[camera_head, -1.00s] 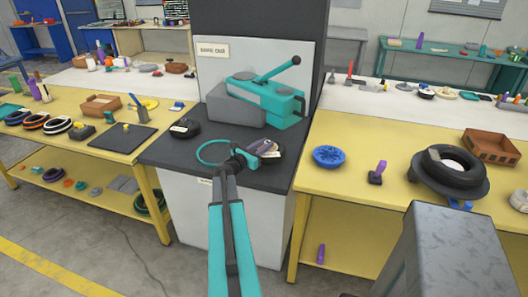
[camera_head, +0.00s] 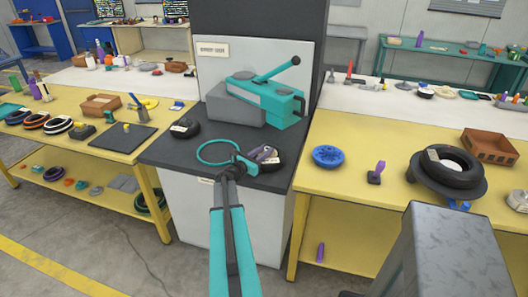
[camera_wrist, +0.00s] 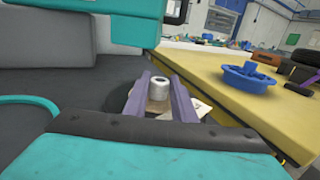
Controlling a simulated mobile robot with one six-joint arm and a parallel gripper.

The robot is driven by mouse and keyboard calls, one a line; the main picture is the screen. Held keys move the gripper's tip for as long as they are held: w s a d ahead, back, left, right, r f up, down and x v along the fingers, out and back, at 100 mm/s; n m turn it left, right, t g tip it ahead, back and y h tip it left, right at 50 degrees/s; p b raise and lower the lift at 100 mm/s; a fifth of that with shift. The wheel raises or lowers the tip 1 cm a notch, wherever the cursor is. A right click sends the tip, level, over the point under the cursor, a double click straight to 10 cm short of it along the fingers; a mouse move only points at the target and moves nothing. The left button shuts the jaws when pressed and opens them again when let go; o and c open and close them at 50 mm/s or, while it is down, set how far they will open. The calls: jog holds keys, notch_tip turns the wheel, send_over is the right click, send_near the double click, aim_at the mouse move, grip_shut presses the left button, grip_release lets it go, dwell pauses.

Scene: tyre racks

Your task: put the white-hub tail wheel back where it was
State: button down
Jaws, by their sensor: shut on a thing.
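The tail wheel (camera_head: 265,167) is a black tyre at the front right of the dark machine counter (camera_head: 215,175). In the wrist view its pale white hub (camera_wrist: 158,89) stands between the two purple fingers of my gripper (camera_wrist: 161,80). My gripper (camera_head: 264,155) is shut on the wheel. A paper tag (camera_wrist: 200,107) shows beside the right finger. The fingers and wrist hide most of the tyre, and I cannot tell whether it touches the counter. A second black wheel with a tag (camera_head: 185,128) lies at the counter's back left.
A teal machine on a grey block (camera_head: 265,100) stands at the back of the counter. A teal ring (camera_head: 215,152) shows left of my gripper. The yellow table at right holds a blue wheel (camera_head: 327,155), a purple-handled tool (camera_head: 377,172) and a large black tyre (camera_head: 450,170).

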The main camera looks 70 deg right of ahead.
dwell(0.3)
jog(key=c, duration=1.5)
grip_release()
jog(key=shift+f, duration=0.1)
jog(key=shift+o, duration=0.2)
jog(key=shift+a, duration=0.1)
jog(key=b+v, duration=0.3)
jog(key=v, duration=0.8)
jog(key=shift+w+a, duration=0.15)
jog(key=shift+a, duration=0.25)
